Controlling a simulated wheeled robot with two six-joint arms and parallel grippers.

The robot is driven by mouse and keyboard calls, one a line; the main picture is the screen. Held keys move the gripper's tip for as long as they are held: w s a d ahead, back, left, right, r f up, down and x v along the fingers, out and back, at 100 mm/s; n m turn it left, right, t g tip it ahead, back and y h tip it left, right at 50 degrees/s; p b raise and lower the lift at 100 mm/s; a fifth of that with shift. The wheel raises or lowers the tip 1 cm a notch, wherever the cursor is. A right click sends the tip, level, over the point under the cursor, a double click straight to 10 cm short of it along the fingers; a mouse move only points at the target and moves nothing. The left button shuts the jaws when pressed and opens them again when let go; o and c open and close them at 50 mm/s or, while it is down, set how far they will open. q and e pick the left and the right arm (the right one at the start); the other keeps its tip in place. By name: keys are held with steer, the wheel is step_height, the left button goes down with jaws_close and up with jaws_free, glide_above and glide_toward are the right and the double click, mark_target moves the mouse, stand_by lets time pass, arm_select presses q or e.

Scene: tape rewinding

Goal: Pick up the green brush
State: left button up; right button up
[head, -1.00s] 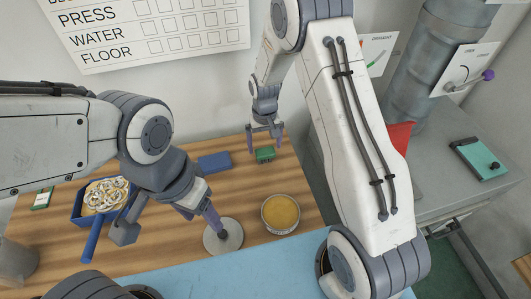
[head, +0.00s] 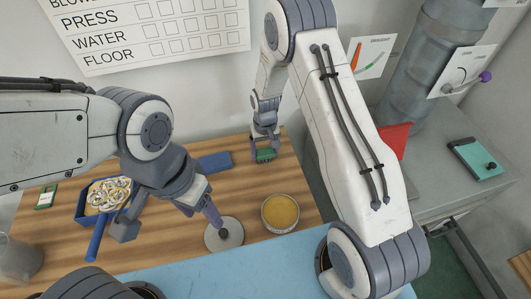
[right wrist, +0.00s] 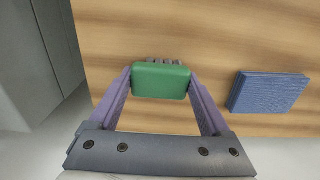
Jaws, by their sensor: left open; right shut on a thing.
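The green brush (head: 265,155) is at the back right of the wooden table. It also shows in the right wrist view as a green block (right wrist: 161,80) with grey bristle-like bits along its far edge. My right gripper (head: 264,150) is shut on it, one finger at each side. I cannot tell whether the brush still touches the table. My left gripper (head: 210,215) is open and empty above the front part of the table, close to a round grey disc (head: 232,236) with a dark knob.
A round tin with yellow content (head: 280,213), a blue tray of metal rings (head: 83,213) and a clear cup (head: 16,262) stand on the table (head: 160,245).

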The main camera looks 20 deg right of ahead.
mark_target(267, 151)
steer(key=shift+r, duration=0.15)
steer(key=shift+r, duration=0.25)
steer(key=r, duration=0.1)
steer(key=r+b, duration=0.2)
steer(key=shift+s+d+r, duration=0.2)
steer(key=shift+d+r, duration=0.1)
steer(key=s+d+r+b, duration=0.2)
steer(key=s+d+r, duration=0.4)
steer(key=s+d, duration=0.1)
steer(key=shift+s+d+r, duration=0.25)
steer(key=shift+d+r, duration=0.05)
steer(key=shift+d, duration=0.25)
steer(key=o, duration=0.7)
steer(key=c, duration=0.5)
